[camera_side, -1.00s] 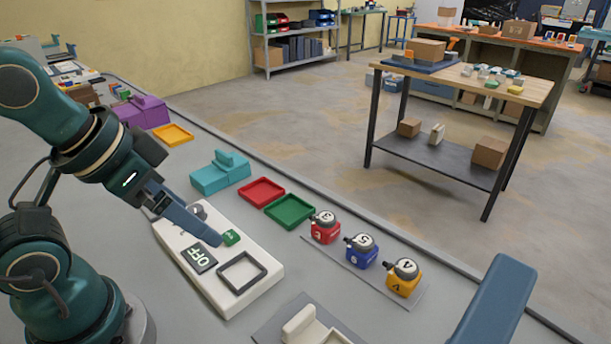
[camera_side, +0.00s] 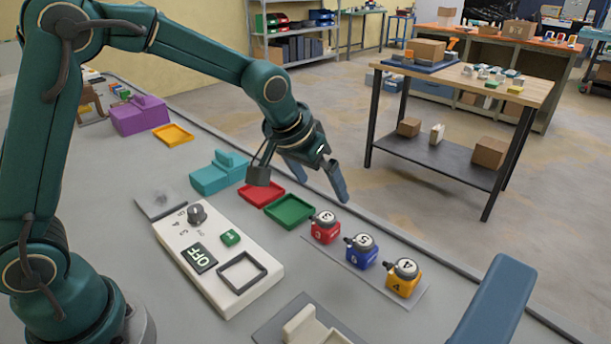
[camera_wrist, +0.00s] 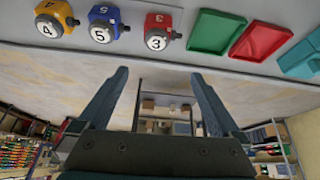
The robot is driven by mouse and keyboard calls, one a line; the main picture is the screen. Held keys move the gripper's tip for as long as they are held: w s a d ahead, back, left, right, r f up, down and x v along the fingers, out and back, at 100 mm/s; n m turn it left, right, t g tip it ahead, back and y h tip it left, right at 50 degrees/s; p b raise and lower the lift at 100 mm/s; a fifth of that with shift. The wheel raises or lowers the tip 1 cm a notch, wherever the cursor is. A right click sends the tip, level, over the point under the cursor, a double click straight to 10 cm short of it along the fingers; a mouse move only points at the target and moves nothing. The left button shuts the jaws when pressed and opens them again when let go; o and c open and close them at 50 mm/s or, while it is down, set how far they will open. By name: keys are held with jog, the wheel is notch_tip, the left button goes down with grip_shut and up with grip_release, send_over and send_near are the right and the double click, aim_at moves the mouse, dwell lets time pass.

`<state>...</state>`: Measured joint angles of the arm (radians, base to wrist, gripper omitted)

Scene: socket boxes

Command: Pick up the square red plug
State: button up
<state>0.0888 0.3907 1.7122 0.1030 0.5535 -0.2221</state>
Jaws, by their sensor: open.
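The square red plug (camera_side: 325,236) has a square red base and a dark round top with a white disc numbered 3. It stands upright on a grey strip, leftmost of a row in the side view. In the wrist view the red plug (camera_wrist: 164,24) is at the top centre. My gripper (camera_side: 321,187) is open and empty, raised in the air above and behind the red plug. Its two fingers (camera_wrist: 160,76) are spread apart in the wrist view, with the plug beyond their tips. The gripper does not touch it.
A blue plug (camera_side: 362,251) and a yellow plug (camera_side: 403,284) stand to its right. A green tray (camera_side: 290,211) and a red tray (camera_side: 262,194) lie to its left. A white control box (camera_side: 268,289) with an OFF display stands in front. The bench edge runs behind.

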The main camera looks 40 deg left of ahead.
aim_at(324, 216)
jog(key=shift+g, duration=0.6)
jog(key=f, duration=0.4)
jog(key=shift+s+d+f, duration=0.15)
jog(key=shift+d, duration=0.05)
jog(key=shift+x, duration=2.4)
grip_shut()
